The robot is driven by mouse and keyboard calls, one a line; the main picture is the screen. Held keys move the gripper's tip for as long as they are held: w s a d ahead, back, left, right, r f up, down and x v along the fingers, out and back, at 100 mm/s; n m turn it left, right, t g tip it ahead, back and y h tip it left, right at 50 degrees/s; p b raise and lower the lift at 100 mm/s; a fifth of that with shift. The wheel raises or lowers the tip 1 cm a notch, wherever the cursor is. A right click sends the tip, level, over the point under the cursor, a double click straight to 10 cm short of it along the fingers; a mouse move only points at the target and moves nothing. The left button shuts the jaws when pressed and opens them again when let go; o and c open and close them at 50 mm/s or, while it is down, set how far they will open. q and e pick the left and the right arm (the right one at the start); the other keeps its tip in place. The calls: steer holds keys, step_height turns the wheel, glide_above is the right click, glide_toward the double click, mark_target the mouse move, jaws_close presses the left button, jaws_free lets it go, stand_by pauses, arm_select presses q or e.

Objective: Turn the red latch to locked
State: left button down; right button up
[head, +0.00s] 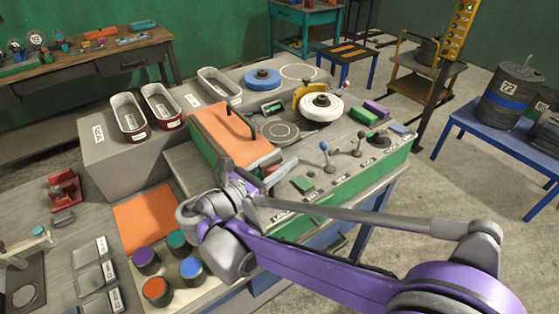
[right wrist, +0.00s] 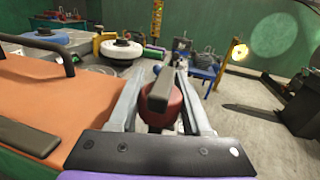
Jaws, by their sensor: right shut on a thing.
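The red latch (right wrist: 157,118) shows in the right wrist view as a round red body with a grey bar across its top. It sits beside the orange-topped panel, between the fingers of my right gripper (right wrist: 161,82). The right gripper is shut on it. In the head view the right gripper (head: 260,180) reaches the front edge of the bench unit, and my own wrist hides most of the latch. I cannot read whether the latch stands at locked. My left gripper is not in view.
The orange panel with a dark handle (head: 232,135) lies just left of the latch. Levers with knobs (head: 326,160) and a white disc (head: 321,106) stand to the right. Several coloured cylinders (head: 155,290) stand at front left.

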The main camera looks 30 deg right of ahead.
jaws_close()
steer(key=shift+n+t, duration=0.3)
steer(key=n+t+y, duration=0.2)
steer(key=t, duration=0.1)
steer(key=w+n+t+y+p, duration=0.1)
steer(key=n+t+y, duration=0.1)
steer(key=t, duration=0.1)
steer(key=a+n+t+y+p, duration=0.1)
steer(key=n+t+y, duration=0.1)
steer(key=n, duration=0.1)
steer(key=shift+w+r+t+y, duration=0.1)
steer(key=shift+w+t+y, duration=0.05)
steer(key=shift+t+y, duration=0.2)
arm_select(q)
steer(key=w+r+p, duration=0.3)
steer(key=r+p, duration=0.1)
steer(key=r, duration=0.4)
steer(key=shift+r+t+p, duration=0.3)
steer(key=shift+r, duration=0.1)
arm_select(e)
steer(key=shift+w+a+n+t+y, duration=0.15)
steer(key=shift+n+t+y, duration=0.35)
steer(key=shift+n+y, duration=0.4)
steer(key=shift+w+a+n+t+y, duration=0.15)
steer(key=shift+n+t+y, duration=0.4)
steer(key=shift+y, duration=0.65)
steer(key=shift+w+a+n+t+y, duration=0.1)
steer(key=shift+a+n+t+y, duration=0.1)
steer(key=shift+n+t+y, duration=0.5)
steer(key=shift+y, duration=0.35)
